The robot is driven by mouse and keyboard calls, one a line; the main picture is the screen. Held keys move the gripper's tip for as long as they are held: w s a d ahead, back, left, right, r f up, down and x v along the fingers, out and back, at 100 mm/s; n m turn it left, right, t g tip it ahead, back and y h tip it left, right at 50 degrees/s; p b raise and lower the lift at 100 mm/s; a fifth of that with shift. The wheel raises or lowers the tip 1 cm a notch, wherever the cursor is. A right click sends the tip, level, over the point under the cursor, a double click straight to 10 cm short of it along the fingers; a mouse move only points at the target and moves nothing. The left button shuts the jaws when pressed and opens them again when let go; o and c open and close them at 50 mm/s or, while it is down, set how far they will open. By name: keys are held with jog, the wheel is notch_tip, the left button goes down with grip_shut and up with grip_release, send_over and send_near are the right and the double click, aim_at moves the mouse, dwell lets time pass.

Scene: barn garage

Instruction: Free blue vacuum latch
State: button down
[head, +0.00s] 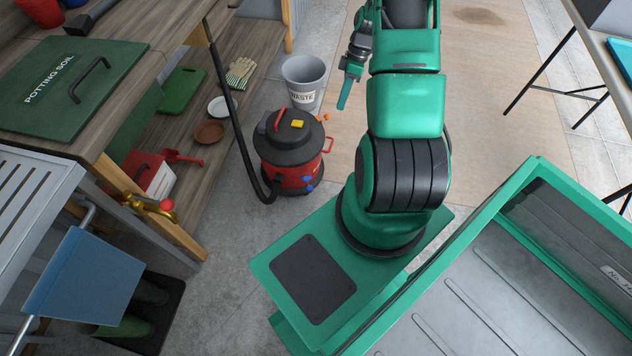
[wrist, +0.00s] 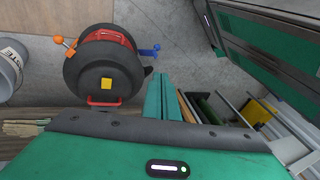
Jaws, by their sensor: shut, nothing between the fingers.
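The shop vacuum (head: 285,158) is red with a black lid and a yellow switch. It stands upright on the floor beside the workbench. A blue latch (head: 307,179) is on its near right side, low on the drum. In the wrist view the blue latch (wrist: 149,50) sticks out from the right side of the vacuum (wrist: 103,70). My gripper (head: 342,107) is beyond and to the right of the vacuum, above the floor, and touches nothing. In the wrist view its teal fingers (wrist: 160,77) are together and empty, below the blue latch in the picture.
An orange latch (head: 322,118) is on the vacuum's far side. A grey waste bin (head: 303,78) stands behind the vacuum. A black hose (head: 232,110) runs up beside the workbench (head: 160,45) at left. Open floor (head: 480,85) lies right of my arm.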

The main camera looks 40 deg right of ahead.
jog(key=s+a+f+n+t+y, duration=0.1)
jog(key=s+a+f+n+y, duration=0.15)
jog(key=f, duration=1.05)
jog(key=s+a+f+n+t+y, duration=0.1)
jog(key=f+n, duration=0.2)
jog(key=f, duration=1.1)
jog(key=x, duration=1.3)
jog(key=shift+w+a, duration=0.2)
jog(key=shift+w, duration=0.1)
jog(key=shift+s+d+f+t, duration=0.1)
jog(key=shift+t, duration=0.2)
